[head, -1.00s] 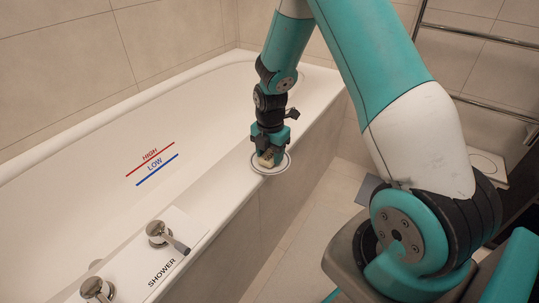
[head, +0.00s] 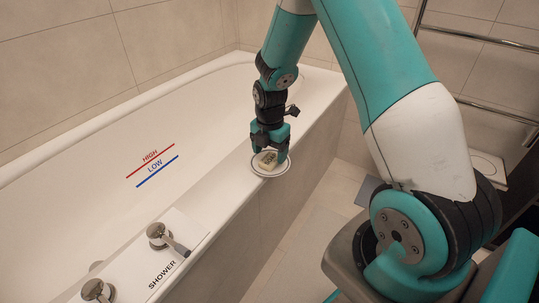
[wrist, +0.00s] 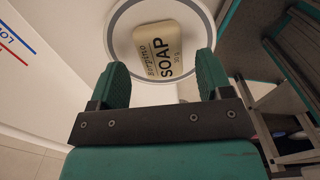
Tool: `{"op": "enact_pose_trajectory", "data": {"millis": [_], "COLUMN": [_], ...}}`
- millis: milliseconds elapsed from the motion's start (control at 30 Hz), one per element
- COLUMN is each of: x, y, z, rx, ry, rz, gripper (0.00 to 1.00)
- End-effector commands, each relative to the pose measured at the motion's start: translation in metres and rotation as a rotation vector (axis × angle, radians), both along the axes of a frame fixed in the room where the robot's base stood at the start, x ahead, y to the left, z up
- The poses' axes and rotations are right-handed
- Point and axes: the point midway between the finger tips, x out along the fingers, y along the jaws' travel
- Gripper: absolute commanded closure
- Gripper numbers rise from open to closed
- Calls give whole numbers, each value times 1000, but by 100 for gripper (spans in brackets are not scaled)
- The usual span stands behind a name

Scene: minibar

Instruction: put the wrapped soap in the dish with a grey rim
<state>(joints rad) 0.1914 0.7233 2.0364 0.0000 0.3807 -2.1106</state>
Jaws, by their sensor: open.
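The wrapped soap (head: 268,160) is a pale block lying in the white dish with a grey rim (head: 271,175) on the bathtub's ledge. In the wrist view the soap (wrist: 158,48) shows the printed word SOAP and lies inside the dish's grey ring (wrist: 112,22). My gripper (head: 270,157) is just above the dish. In the wrist view its two teal fingers (wrist: 160,80) are spread apart, with the soap beyond and between them. The fingers look clear of the soap.
The white bathtub (head: 120,130) runs along the left, with red and blue level marks on its inner wall. Chrome taps (head: 160,234) stand on the ledge at the front. A towel rail (head: 480,37) is on the wall at the right. The floor beside the tub is mostly clear.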

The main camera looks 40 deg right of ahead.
Motion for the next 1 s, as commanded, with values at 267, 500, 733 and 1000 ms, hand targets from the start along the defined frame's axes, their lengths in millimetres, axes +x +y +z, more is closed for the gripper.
{"op": "enact_pose_trajectory", "data": {"millis": [267, 500, 733, 1000], "x": [1, 0, -10, -92], "y": [0, 0, 34, 147], "z": [68, 101, 133, 214], "rx": [-1, -1, 40, 217], "ry": [-4, -1, -24, 8], "rz": [0, 0, -133, -675], "gripper": [28, 28, 28, 28]}}
